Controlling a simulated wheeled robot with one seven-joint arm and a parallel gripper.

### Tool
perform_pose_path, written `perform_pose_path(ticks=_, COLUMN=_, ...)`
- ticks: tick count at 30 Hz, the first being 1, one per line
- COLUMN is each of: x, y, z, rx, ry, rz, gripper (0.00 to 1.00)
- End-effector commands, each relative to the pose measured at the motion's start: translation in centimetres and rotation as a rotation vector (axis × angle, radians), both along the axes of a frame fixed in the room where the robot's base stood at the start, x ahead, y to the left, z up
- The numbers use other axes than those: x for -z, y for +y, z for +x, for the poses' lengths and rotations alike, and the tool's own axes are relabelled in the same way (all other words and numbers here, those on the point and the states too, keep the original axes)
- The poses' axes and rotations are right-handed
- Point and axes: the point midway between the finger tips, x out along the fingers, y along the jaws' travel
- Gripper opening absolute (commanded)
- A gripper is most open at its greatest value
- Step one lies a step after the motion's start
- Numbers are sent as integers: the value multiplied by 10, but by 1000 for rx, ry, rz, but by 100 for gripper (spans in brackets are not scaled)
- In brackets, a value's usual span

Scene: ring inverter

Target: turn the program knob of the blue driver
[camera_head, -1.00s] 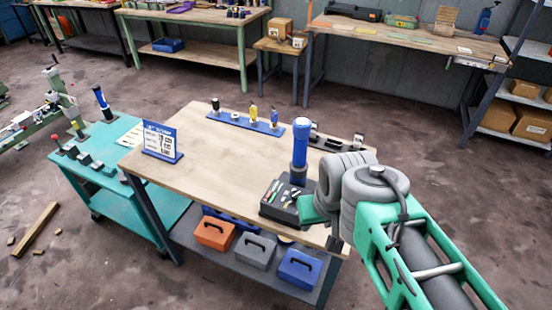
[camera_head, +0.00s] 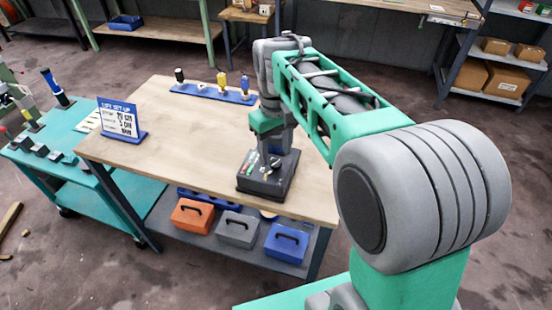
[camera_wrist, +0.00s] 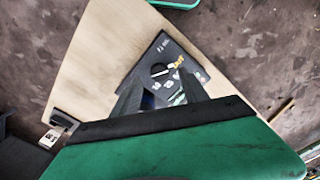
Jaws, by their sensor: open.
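A dark box (camera_head: 262,184) sits near the front right of the wooden table, with small coloured marks on its top. In the wrist view the box (camera_wrist: 155,56) shows a round dark knob (camera_wrist: 159,70) with a pale mark, beside yellow and white marks. My gripper (camera_head: 276,145) points down over the box. Its two fingers show in the wrist view (camera_wrist: 161,88), spread apart below the knob.
A blue rack (camera_head: 195,93) with several upright tools stands at the table's back. A blue and white sign (camera_head: 118,119) stands at the left. Orange (camera_head: 192,216), grey (camera_head: 237,229) and blue (camera_head: 286,243) cases sit on the lower shelf. The table's middle is clear.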

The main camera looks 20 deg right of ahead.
Motion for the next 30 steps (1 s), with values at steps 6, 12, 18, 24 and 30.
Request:
perform_pose_path(ticks=6, x=28, y=-1, z=0, rx=2, ry=0, rz=0, gripper=52)
perform_pose_path(ticks=12, x=31, y=-1, z=0, rx=3, ry=-3, rz=0, gripper=52)
perform_pose_path(ticks=18, x=30, y=-1, z=0, rx=3, ry=-3, rz=0, gripper=40)
perform_pose_path(ticks=24, x=30, y=-1, z=0, rx=3, ry=-3, rz=0, gripper=24)
perform_pose_path(ticks=30, x=30, y=-1, z=0, rx=3, ry=-3, rz=0, gripper=8)
